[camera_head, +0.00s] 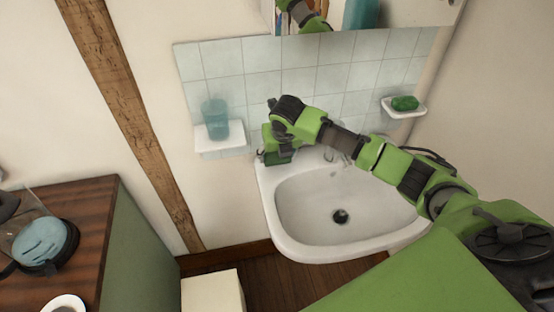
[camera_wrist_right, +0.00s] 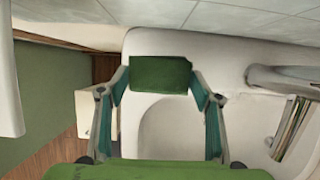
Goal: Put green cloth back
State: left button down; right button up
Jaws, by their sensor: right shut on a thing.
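The green cloth (camera_wrist_right: 160,75) is a small, dark green, folded block between the two fingers of my right gripper (camera_wrist_right: 160,88) in the right wrist view. The fingers press on its left and right sides. In the head view the cloth (camera_head: 279,157) shows below my right gripper (camera_head: 276,146), at the back left corner of the white sink (camera_head: 290,236). I cannot tell whether the cloth touches the sink rim. My left gripper is not in view.
A blue cup (camera_head: 215,118) stands on a small white wall shelf (camera_head: 220,142) left of the gripper. A green soap (camera_head: 405,103) lies on a white dish at the right. The tap (camera_wrist_right: 292,125) is right of the gripper. A mirror hangs above the tiles.

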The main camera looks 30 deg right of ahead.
aim_at(277, 156)
jog(key=shift+w+f, duration=0.35)
jog(key=shift+f, duration=0.1)
notch_tip(277, 156, down, 2)
jog(key=shift+f+p, duration=0.1)
jog(key=shift+p, duration=0.6)
jog(key=shift+d+f, duration=0.1)
jog(key=shift+f, duration=0.35)
jog(key=shift+f, duration=0.1)
jog(key=o, duration=1)
jog(key=b+v, duration=0.1)
jog(key=v, duration=1.1)
